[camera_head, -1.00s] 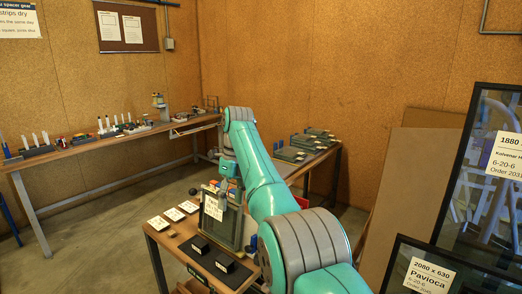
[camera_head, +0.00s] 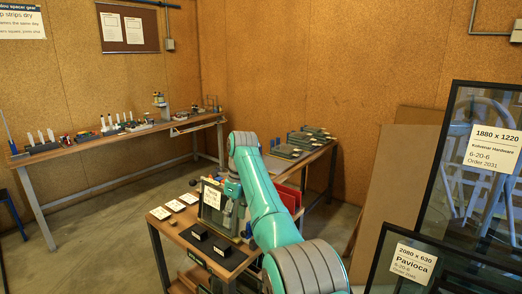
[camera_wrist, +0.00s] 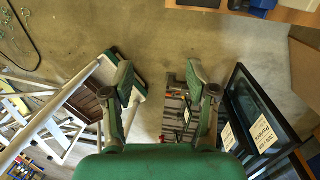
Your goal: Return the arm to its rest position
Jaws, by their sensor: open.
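My gripper (camera_wrist: 160,82) shows in the wrist view with its two green-padded fingers spread wide apart. It is open, and nothing is between the fingers. Floor and other things of the room lie behind it. In the head view my teal arm reaches forward over the near table (camera_head: 236,262). The gripper itself cannot be made out there, as the arm covers that area.
A labelled dark panel (camera_head: 209,203), white cards (camera_head: 175,205) and black blocks (camera_head: 221,248) are on the near table. Labelled glass frames (camera_head: 489,170) stand at the right. A long bench (camera_head: 110,143) runs along the left wall. Floor (camera_head: 105,225) is clear between.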

